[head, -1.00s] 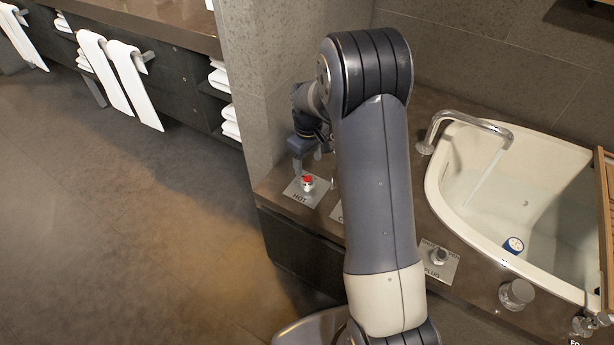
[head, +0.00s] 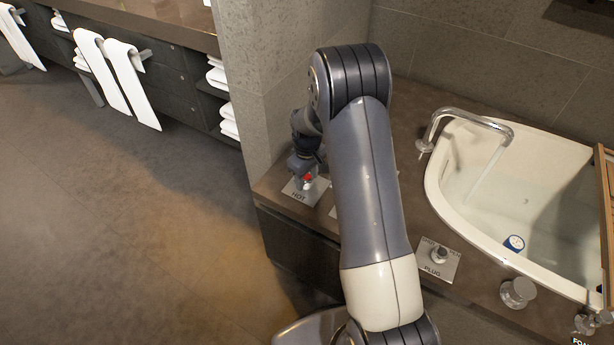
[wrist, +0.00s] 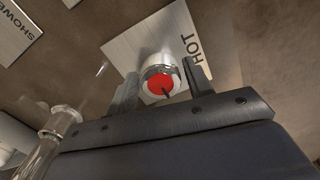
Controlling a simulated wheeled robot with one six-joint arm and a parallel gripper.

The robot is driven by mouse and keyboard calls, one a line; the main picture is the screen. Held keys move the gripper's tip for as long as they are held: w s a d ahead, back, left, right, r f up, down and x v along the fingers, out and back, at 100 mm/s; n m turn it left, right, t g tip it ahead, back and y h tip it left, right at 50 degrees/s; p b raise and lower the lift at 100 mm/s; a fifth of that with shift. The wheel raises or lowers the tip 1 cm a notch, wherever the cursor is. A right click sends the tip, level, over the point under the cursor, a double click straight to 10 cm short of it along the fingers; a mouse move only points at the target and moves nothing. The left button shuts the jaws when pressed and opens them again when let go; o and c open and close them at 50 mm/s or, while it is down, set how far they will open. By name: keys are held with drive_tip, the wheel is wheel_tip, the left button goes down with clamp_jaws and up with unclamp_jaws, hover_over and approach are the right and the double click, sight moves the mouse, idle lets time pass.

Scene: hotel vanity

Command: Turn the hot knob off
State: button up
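The hot knob (head: 308,181) is a small silver knob with a red cap on a metal plate marked HOT (head: 298,193), on the brown counter. In the wrist view the knob (wrist: 160,82) shows its red face with a dark pointer mark. My gripper (wrist: 160,92) has one finger on each side of the knob, with visible gaps, so it looks open around it. In the head view my gripper (head: 304,165) is at the knob, its fingers partly hidden. The faucet (head: 470,115) lets a thin stream of water fall into the white tub (head: 445,205).
A plate marked PLUG (head: 440,262) with its knob lies right of my arm. Another round knob (head: 517,292) stands near the tub. A plate marked SHOWER (wrist: 14,28) shows in the wrist view. A grey wall (head: 245,90) rises left of my gripper.

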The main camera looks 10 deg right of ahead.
drive_tip(key=c, duration=0.7)
drive_tip(key=m, duration=0.4)
drive_tip(key=shift+m, duration=0.3)
drive_tip(key=m, duration=0.4)
drive_tip(key=shift+m+b, duration=0.3)
drive_tip(key=m, duration=0.4)
drive_tip(key=shift+a, duration=0.1)
drive_tip(key=shift+m, duration=2.3)
